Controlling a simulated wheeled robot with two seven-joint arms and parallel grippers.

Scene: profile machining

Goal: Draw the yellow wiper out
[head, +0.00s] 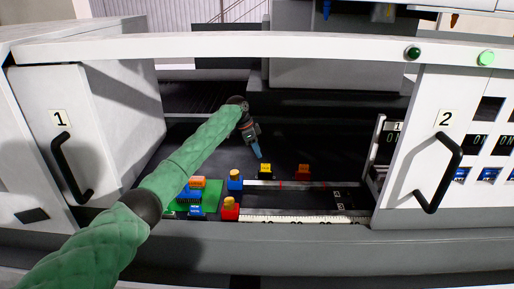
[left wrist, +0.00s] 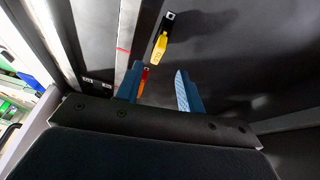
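The yellow wiper (head: 265,169) stands at the back edge of a rail inside the machine. It also shows in the left wrist view (left wrist: 160,46), beyond my fingertips, with a black end piece. My left gripper (head: 257,151) reaches into the machine from the left and hangs just above and behind the yellow wiper, apart from it. In the left wrist view its two blue fingers (left wrist: 160,88) are spread with nothing held between them. An orange-red wiper (head: 303,171) stands to the right of the yellow one; an orange-red piece (left wrist: 143,82) shows by the left finger. My right gripper is out of view.
A metal rail (head: 325,184) with red marks runs beside the wipers. Door 1 (head: 105,110), door 2 (head: 423,100) and a top bar (head: 250,46) frame the opening.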

